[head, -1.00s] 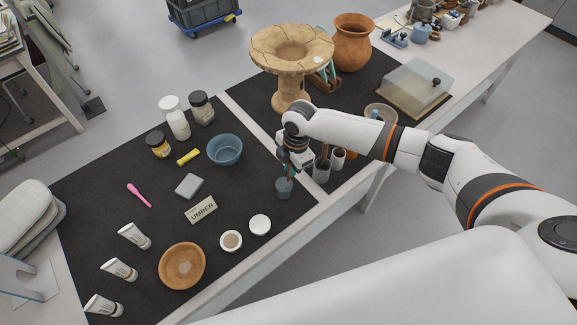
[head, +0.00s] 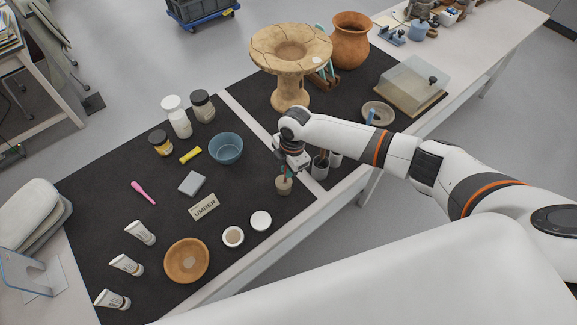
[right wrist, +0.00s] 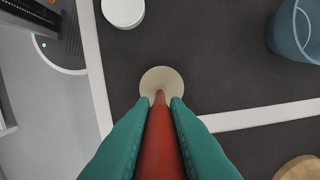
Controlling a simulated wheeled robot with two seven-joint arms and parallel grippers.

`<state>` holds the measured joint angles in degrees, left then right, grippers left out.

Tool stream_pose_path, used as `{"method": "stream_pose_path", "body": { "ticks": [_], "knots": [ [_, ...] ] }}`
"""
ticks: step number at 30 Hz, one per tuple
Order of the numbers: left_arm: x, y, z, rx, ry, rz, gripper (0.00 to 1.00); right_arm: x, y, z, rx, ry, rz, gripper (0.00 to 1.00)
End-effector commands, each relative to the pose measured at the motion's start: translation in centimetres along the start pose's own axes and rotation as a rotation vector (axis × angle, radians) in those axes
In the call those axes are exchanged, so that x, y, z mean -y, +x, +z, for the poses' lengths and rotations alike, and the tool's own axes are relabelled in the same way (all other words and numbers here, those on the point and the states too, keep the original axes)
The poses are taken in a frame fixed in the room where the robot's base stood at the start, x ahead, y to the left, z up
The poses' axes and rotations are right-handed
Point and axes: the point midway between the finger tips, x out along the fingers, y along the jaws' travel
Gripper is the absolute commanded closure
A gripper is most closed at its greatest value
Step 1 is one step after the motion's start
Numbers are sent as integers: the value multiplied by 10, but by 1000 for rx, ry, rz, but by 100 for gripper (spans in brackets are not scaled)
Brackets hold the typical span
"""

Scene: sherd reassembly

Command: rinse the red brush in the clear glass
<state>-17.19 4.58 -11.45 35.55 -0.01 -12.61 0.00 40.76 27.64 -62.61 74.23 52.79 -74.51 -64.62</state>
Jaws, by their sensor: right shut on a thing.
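The glass (head: 284,186) stands near the front edge of the dark mat, and what is in it looks cloudy beige. It also shows from above in the right wrist view (right wrist: 167,76). My right gripper (right wrist: 160,102) has teal fingers shut on the red brush (right wrist: 160,142). The brush points down at the glass, its tip over or inside the mouth; how deep it reaches is hard to tell. In the head view my right gripper (head: 287,172) is just above the glass. My left gripper is not in view.
Dark cups (head: 320,167) stand close right of the glass. A blue bowl (head: 225,148), a white lid (head: 261,221), a small white jar (head: 233,237) and an UMBER card (head: 203,207) lie to the left. A clay stand (head: 290,92) rises behind. Bare mat separates the left-hand things.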

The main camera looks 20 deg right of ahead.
Motion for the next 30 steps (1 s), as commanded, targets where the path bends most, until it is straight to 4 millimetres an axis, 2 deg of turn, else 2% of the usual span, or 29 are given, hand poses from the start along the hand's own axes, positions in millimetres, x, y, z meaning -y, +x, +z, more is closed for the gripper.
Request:
{"method": "stream_pose_path", "body": {
  "ticks": [8, 30],
  "knots": [
    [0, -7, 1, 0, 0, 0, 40, 0, -7, 0, 0, 0, 0, 100],
    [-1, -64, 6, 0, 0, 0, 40, 0, -68, 0, -1, 0, 0, 100]
  ]
}}
